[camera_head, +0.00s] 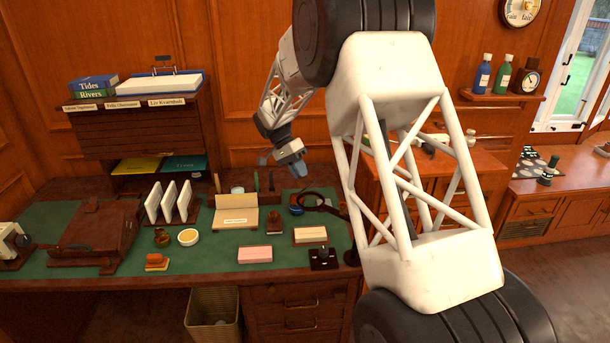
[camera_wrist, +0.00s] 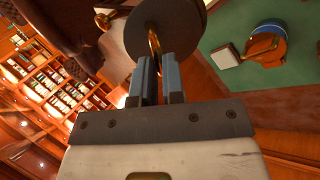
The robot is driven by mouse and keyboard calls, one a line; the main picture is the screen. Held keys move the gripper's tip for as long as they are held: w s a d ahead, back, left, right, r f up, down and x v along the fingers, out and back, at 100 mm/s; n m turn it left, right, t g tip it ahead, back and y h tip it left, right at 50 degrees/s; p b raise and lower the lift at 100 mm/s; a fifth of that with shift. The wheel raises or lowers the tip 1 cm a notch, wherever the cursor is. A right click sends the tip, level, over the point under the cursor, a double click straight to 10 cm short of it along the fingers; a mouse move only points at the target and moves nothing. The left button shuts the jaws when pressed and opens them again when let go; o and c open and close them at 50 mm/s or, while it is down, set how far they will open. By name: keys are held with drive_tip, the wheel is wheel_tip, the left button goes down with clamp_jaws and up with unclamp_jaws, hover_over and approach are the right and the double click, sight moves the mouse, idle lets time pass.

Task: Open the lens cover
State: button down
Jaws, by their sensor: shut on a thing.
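My gripper (camera_head: 299,175) hangs over the right part of the green desk top, with its blue-grey fingers pointing down. In the wrist view my gripper (camera_wrist: 159,62) is shut on a small curved brass piece (camera_wrist: 154,42) at the edge of a dark round disc (camera_wrist: 172,18). The disc looks like the lens cover; part of it runs out of the picture. In the head view a dark round rim on an arm (camera_head: 312,191) lies just below my fingertips. I cannot tell there whether the cover is raised from the rim.
A blue round thing with a brass top (camera_wrist: 266,46) and a small white block (camera_wrist: 225,56) lie near the disc. A cream card stand (camera_head: 236,218), a pink block (camera_head: 255,254) and a dark stamp (camera_head: 322,257) stand on the desk. Wooden cabinets rise behind.

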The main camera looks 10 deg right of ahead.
drive_tip(key=shift+w+a+f+g+h, duration=0.3)
drive_tip(key=shift+w+a+g+h, duration=0.5)
drive_tip(key=shift+g+h, duration=0.25)
drive_tip(key=shift+w+a+f+g+h, duration=0.3)
drive_tip(key=shift+w+a+g+h, duration=0.35)
drive_tip(key=shift+a+g+h, duration=0.4)
drive_tip(key=shift+d, duration=0.2)
drive_tip(key=c, duration=1.2)
unclamp_jaws()
drive_tip(key=s+d+r, duration=0.1)
drive_tip(key=s+r, duration=0.1)
drive_tip(key=s, duration=0.6)
drive_tip(key=s+d+r, duration=0.1)
drive_tip(key=s+r, duration=0.2)
drive_tip(key=s, duration=0.4)
drive_tip(key=shift+s+d, duration=0.3)
drive_tip(key=shift+s, duration=0.05)
